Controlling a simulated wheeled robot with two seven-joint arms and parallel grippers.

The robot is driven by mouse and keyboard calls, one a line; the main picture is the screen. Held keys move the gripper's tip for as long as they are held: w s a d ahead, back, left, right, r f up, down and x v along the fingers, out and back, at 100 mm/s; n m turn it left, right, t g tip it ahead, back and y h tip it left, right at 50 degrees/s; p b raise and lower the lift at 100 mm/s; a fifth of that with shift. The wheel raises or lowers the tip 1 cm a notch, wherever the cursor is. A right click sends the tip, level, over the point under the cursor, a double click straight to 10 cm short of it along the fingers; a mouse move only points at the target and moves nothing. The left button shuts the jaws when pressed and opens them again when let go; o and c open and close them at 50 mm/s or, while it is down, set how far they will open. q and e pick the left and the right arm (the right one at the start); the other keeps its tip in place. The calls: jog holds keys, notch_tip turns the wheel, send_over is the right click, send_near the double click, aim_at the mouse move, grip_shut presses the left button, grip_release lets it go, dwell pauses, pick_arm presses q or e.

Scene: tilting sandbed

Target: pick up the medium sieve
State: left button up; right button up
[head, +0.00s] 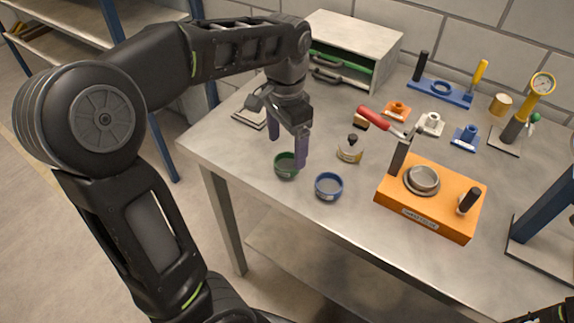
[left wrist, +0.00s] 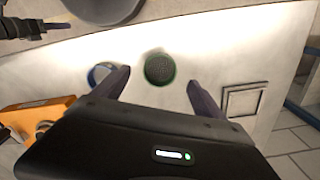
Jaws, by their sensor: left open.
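A green-rimmed round sieve (head: 287,165) with a dark mesh stands on the table near its front left edge. It also shows in the left wrist view (left wrist: 159,69), between my finger tips. A blue-rimmed round sieve (head: 328,186) stands to its right and shows partly behind a finger in the left wrist view (left wrist: 99,74). I cannot tell by size which is the medium one. My left gripper (head: 287,150) is open and empty, pointing down above the green sieve. Part of what looks like my right gripper (left wrist: 40,28) shows at the upper left of the left wrist view.
An orange box (head: 425,205) with a metal ring and a red-handled lever stands right of the sieves. A small jar (head: 349,149) stands behind them. A drawer cabinet (head: 355,45), small coloured blocks and a gauge stand (head: 518,115) are farther back.

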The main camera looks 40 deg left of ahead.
aim_at(287, 167)
pick_arm(q)
notch_tip(287, 167, down, 5)
jog(key=shift+w+f, duration=0.1)
jog(key=shift+c, duration=0.5)
jog(key=c, duration=1.4)
